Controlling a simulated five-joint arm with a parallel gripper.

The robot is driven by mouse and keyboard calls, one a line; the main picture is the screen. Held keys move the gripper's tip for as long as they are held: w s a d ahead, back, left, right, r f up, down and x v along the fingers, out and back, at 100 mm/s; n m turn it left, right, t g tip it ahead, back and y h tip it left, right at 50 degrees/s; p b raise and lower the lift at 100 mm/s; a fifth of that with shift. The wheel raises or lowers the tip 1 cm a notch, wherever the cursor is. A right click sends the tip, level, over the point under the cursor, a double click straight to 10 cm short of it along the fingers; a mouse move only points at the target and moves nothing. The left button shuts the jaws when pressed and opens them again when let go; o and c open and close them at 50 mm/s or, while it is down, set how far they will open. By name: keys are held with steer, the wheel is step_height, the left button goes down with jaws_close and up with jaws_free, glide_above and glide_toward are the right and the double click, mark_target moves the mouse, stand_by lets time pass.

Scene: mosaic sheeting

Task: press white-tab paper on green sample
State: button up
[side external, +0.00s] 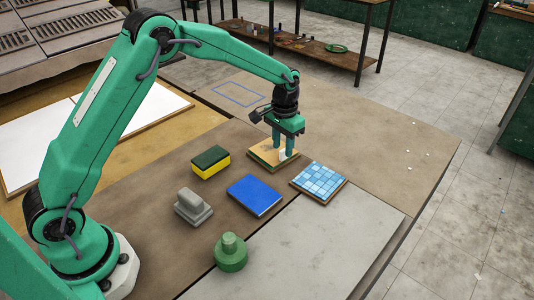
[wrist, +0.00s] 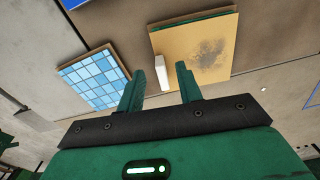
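The tan paper lies on the green sample in the side external view. The paper (wrist: 180,45) has a dark speckled patch, and a thin green edge of the sample (wrist: 195,18) shows along its side in the wrist view. The rest of the sample is hidden under the paper. The white tab (wrist: 162,73) stands out at the paper's edge; it also shows in the side external view (side external: 285,155). My gripper (side external: 283,150) is low over the paper, around the tab. In the wrist view its fingers (wrist: 160,70) are apart, one each side of the tab, with gaps visible.
A blue tile mosaic (side external: 318,182) lies close to the right. A blue pad (side external: 254,195), a yellow-green sponge (side external: 210,162), a grey handled block (side external: 193,206) and a green knobbed weight (side external: 231,254) stand nearer. A blue outlined rectangle (side external: 238,84) marks clear table behind.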

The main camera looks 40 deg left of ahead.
step_height(320, 180, up, 5)
steer(key=shift+f, duration=0.15)
steer(key=shift+r, duration=0.2)
stand_by(0.5)
steer(key=shift+s+a+r, duration=0.1)
steer(key=shift+s+r, duration=0.2)
steer(key=shift+r, duration=0.25)
steer(key=s+a+r+t, duration=0.2)
steer(key=s+r, duration=0.6)
steer(key=s, duration=0.3)
steer(key=s+a+r+t, duration=0.2)
steer(key=s+r, duration=0.5)
steer(key=s, duration=0.3)
steer(key=s+f+n+t, duration=0.1)
steer(key=s, duration=0.9)
steer(key=shift+a+f+t, duration=0.3)
steer(key=shift+a+f, duration=0.05)
steer(key=shift+a, duration=0.05)
